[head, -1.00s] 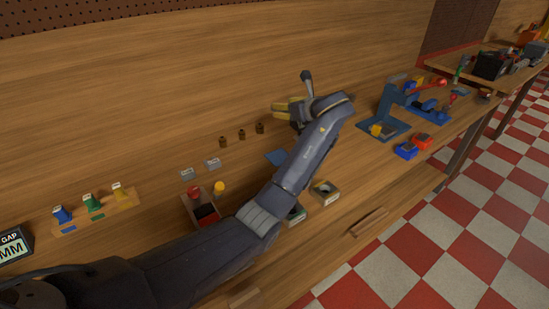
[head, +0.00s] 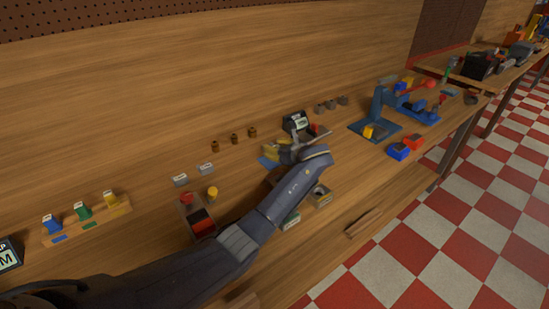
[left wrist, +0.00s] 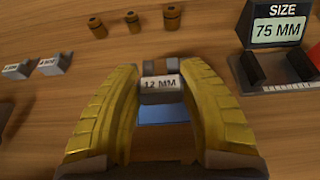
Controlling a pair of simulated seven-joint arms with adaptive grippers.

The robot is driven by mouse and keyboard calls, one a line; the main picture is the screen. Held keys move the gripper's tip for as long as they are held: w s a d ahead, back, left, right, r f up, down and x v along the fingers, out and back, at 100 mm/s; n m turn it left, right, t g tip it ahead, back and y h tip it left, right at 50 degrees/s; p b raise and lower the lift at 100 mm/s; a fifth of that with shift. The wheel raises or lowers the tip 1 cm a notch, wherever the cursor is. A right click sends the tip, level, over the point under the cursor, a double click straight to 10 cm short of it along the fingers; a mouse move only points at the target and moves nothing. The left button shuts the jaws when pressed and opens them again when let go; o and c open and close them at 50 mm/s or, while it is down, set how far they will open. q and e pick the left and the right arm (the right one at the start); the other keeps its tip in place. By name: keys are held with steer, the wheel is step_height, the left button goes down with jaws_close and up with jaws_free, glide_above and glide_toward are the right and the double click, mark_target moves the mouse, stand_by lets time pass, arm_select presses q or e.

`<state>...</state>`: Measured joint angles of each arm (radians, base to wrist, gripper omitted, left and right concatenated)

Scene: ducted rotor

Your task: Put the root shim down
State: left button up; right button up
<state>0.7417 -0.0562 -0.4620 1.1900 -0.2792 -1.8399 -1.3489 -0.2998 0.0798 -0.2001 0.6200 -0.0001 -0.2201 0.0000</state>
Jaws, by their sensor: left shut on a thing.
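The root shim (left wrist: 160,90), a small grey block marked 12 MM, sits between the yellow fingers of my left gripper (left wrist: 158,82) in the left wrist view. The gripper is shut on it. A flat blue pad (left wrist: 163,114) lies below the block; I cannot tell whether they touch. In the head view my left gripper (head: 276,151) is low over the bench beside the blue pad (head: 266,163), and the shim is too small to make out there. My right gripper is not in view.
Several brown cylinders (head: 234,139) stand behind. Two grey blocks (head: 205,168) lie to the left. A 75 MM size display (left wrist: 279,24) stands close on the right. A blue press (head: 379,108) is further right.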

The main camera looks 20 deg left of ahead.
mark_target(274, 163)
arm_select(q)
steer(key=shift+f, duration=2.25)
steer(key=shift+f, duration=0.1)
steer(key=o, duration=1.2)
